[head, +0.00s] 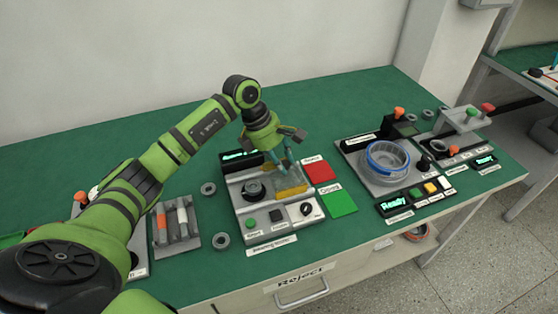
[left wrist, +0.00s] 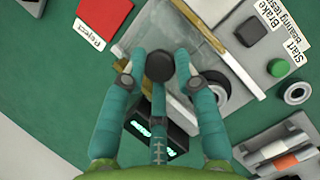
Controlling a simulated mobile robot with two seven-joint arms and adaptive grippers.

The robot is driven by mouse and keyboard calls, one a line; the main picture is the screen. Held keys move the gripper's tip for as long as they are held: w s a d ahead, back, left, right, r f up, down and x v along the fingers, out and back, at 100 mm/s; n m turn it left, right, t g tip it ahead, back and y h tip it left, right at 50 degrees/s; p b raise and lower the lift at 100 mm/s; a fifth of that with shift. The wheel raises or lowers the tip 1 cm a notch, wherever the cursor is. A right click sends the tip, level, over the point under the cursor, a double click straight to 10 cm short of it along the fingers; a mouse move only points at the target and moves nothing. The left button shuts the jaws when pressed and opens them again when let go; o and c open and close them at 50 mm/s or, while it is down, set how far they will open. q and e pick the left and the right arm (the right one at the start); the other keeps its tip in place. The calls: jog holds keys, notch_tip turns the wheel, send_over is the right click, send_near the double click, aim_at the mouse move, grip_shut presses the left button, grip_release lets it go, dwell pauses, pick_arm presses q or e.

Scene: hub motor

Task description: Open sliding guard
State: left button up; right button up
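The sliding guard (head: 291,180) is a clear panel with a yellow front bar, on the right half of the grey bearing tester (head: 242,210). My left gripper (head: 285,165) points down over the back of the guard. In the left wrist view its teal fingers (left wrist: 157,68) are spread, with nothing clearly held. A dark round shape sits at the middle finger's tip. I cannot tell whether a finger touches the guard. My right gripper is out of view.
Red Reject (head: 317,171) and green (head: 339,203) pads lie right of the tester. Its front panel has a green button (head: 249,223), a black button and a knob. A station with a blue ring (head: 388,158) stands right. A tray with rods (head: 176,224) lies left.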

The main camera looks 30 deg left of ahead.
pick_arm(q)
jog(key=o, duration=0.3)
jog(key=shift+s, duration=0.1)
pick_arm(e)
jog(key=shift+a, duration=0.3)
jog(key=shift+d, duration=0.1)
pick_arm(q)
jog(key=shift+r, duration=0.15)
jog(key=shift+a+r, duration=0.15)
jog(key=shift+r, duration=0.2)
jog(key=v, duration=1.1)
jog(key=shift+s, duration=0.1)
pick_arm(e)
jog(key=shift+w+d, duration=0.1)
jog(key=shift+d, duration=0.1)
pick_arm(q)
jog(key=shift+f, duration=0.1)
